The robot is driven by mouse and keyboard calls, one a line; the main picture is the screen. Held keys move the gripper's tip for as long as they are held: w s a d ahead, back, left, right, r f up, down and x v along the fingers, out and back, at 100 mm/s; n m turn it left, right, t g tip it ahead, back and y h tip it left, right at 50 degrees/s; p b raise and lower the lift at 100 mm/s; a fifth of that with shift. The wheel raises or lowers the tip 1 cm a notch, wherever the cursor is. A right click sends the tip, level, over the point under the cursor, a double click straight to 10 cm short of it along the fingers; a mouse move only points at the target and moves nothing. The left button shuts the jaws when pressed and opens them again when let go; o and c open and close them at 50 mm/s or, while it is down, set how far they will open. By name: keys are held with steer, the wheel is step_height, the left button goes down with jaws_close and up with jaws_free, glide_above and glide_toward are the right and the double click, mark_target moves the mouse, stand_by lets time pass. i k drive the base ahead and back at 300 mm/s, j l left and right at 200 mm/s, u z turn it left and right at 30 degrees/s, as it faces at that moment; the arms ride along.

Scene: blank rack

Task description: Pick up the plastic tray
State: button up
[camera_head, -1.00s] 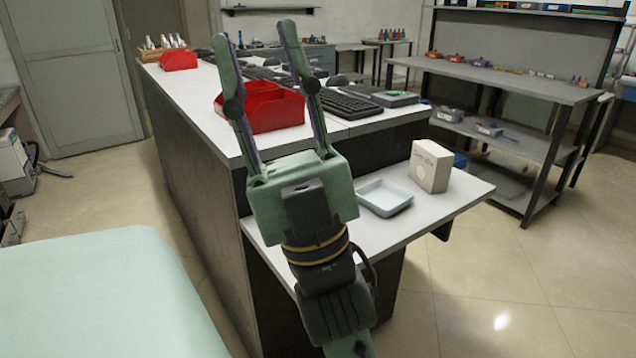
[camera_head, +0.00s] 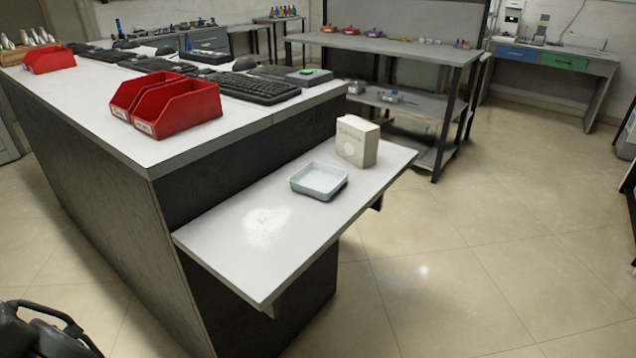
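The plastic tray (camera_head: 322,193) is a shallow, pale blue-grey open tray. It sits flat and looks empty on the low white side shelf (camera_head: 255,258) at the end of the bench. A cream box (camera_head: 357,141) stands upright just behind it to the right.
Red bins (camera_head: 178,108) stand on the higher bench top, with black keyboards (camera_head: 252,88) behind them. The shelf's front half is bare. Open tiled floor lies to the right. A grey rack table (camera_head: 400,46) stands behind.

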mark_target(319, 180)
steer(key=i+l, duration=0.1)
steer(key=l, duration=0.3)
steer(key=i+l, duration=0.1)
steer(key=l, duration=0.3)
steer(key=i+l, duration=0.1)
steer(key=l, duration=0.3)
